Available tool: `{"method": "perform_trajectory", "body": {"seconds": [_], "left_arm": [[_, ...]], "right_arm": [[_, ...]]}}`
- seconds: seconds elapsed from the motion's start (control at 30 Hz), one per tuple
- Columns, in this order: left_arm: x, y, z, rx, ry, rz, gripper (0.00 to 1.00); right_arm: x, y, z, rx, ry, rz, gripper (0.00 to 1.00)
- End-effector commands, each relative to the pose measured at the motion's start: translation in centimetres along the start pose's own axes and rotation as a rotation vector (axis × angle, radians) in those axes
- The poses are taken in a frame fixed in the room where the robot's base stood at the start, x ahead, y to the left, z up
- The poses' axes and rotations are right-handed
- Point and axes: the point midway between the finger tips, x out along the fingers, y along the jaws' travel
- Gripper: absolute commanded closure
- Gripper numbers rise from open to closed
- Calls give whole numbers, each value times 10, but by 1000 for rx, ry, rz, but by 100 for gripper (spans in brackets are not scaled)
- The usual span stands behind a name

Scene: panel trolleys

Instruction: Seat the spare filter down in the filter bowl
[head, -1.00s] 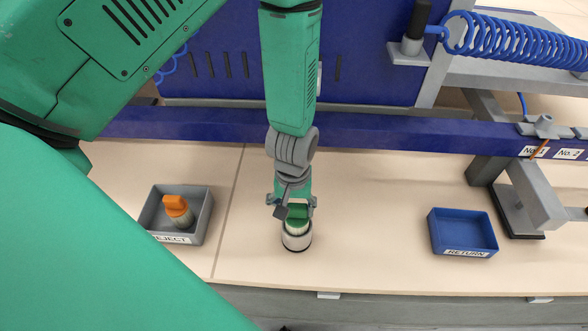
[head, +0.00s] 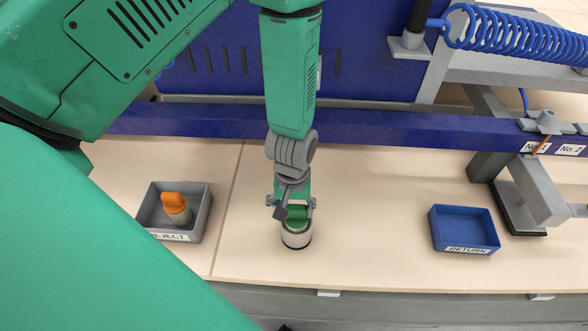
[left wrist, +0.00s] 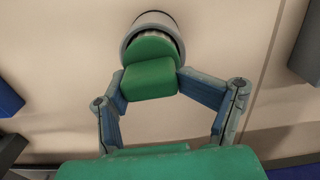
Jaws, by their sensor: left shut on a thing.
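The spare filter has a green grip cap (head: 297,212), which also shows in the left wrist view (left wrist: 151,75). The filter bowl (head: 297,239) is a grey-white cup standing on the bench; its rim shows in the left wrist view (left wrist: 129,34). My left gripper (head: 293,204) is above the bowl, shut on the green cap. The filter's body is inside the bowl and mostly hidden; a little of its pale pleats shows at the rim in the left wrist view. The cap stands above the rim. I cannot tell whether the filter touches the bottom. My right gripper is not in view.
A grey REJECT tray (head: 205,213) holding an orange-capped filter (head: 177,208) is on the left. An empty blue RETURN tray (head: 464,248) is on the right. A blue rail (head: 400,131) crosses behind the bowl. The bench between bowl and RETURN tray is clear.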

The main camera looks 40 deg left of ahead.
Motion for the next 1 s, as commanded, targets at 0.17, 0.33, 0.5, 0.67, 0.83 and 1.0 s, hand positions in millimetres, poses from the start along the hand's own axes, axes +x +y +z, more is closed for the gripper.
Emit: {"method": "perform_trajectory", "body": {"seconds": [0.17,0.33,0.5,0.67,0.83,1.0], "left_arm": [[5,0,0,0,0,0,96],[9,0,0,0,0,0,96],[14,0,0,0,0,0,96],[18,0,0,0,0,0,96],[16,0,0,0,0,0,9],[16,0,0,0,0,0,9]], "right_arm": [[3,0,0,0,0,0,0],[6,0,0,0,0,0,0],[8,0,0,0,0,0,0],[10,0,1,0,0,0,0],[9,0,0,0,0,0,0],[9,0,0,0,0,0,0]]}}
